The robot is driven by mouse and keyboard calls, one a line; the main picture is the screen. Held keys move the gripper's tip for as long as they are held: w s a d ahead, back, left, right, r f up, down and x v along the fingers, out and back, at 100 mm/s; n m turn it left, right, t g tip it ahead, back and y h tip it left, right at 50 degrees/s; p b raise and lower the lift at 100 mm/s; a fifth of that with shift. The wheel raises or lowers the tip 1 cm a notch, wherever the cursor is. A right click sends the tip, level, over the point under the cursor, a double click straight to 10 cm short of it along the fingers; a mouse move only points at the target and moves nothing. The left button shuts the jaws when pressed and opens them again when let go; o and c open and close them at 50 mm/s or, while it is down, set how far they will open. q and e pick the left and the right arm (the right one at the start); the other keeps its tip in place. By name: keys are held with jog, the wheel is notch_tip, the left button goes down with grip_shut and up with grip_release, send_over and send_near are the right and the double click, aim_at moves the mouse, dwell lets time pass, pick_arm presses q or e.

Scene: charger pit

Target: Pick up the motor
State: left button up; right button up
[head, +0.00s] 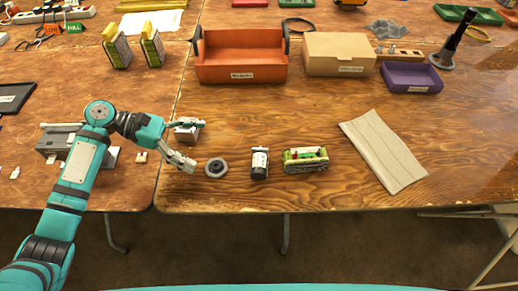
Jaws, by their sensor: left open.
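A short dark cylinder with a white label, which looks like the motor (260,163), stands near the table's front edge, right of the black ring. My left gripper (196,144) is open, its fingers spread and pointing right. My right gripper is out of view.
A green-framed device (305,158) sits just right of the cylinder. A grey folded sheet (383,150) lies farther right.

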pick_arm(q)
send_near(258, 160)
jog(key=shift+s+d+f, duration=0.15)
jog(key=shift+s+f, duration=0.05)
jog(key=shift+s, duration=0.2)
jog(key=x, duration=0.3)
jog(key=shift+w+d, duration=0.1)
jog(key=shift+w, duration=0.05)
jog(key=shift+x, duration=0.75)
jog(key=shift+d+f, duration=0.15)
jog(key=shift+d, duration=0.2)
jog(key=x, duration=0.4)
jog(key=shift+w+d+f, duration=0.15)
jog(key=shift+d+f, duration=0.05)
jog(key=shift+d, duration=0.15)
jog(key=c, duration=1.5)
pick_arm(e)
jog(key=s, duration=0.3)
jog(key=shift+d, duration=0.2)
pick_arm(q)
jog(key=shift+r, duration=0.15)
